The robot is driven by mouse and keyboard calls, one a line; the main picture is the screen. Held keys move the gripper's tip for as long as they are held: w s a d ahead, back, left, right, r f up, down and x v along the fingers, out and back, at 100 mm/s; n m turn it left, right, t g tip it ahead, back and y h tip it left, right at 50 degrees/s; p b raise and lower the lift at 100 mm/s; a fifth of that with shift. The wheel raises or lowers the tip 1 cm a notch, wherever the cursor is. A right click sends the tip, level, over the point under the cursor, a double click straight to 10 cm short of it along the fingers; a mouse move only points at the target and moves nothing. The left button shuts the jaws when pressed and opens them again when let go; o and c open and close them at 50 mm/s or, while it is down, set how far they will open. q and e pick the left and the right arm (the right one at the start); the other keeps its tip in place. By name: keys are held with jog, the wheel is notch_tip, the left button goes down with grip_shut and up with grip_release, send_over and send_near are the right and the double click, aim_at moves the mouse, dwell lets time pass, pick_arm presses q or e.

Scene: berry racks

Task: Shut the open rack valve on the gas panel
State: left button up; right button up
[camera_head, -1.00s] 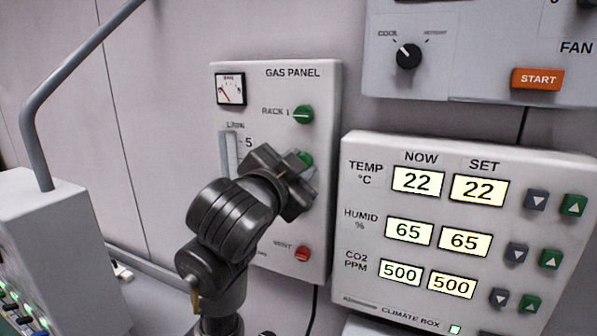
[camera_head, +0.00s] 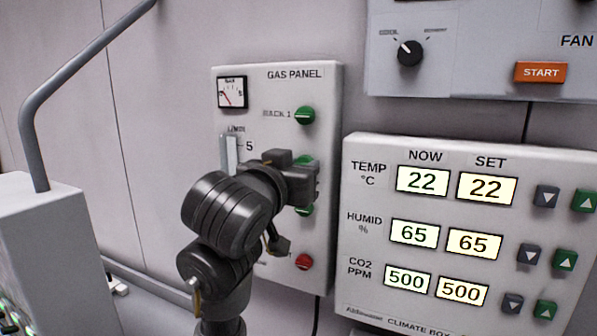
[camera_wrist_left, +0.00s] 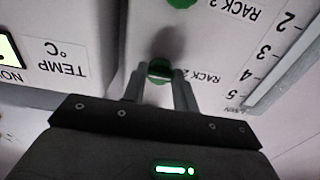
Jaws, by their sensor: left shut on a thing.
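The gas panel (camera_head: 322,90) is a white box on the wall. The green rack 1 knob (camera_head: 304,115) is near its top. Below it, the rack 2 knob (camera_head: 303,160) is partly hidden by my left gripper (camera_head: 303,183). Another green knob (camera_head: 306,210) shows just under the gripper, and a red vent knob (camera_head: 304,262) is lowest. In the upside-down left wrist view, my left gripper (camera_wrist_left: 160,88) has its fingers on the green knob (camera_wrist_left: 159,68) labelled rack 2. The rack 3 knob (camera_wrist_left: 182,3) is at the top edge. My right gripper is not in view.
The climate box (camera_head: 450,220) with lit displays stands close on the right. A control box with an orange start button (camera_head: 541,72) is above it. A grey bent rail (camera_head: 80,60) and a white cabinet (camera_head: 40,235) are on the left.

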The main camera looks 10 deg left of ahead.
pick_arm(q)
jog(key=shift+f, duration=0.15)
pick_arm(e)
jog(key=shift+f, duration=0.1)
pick_arm(q)
jog(key=o, duration=1)
jog(key=shift+c, duration=0.2)
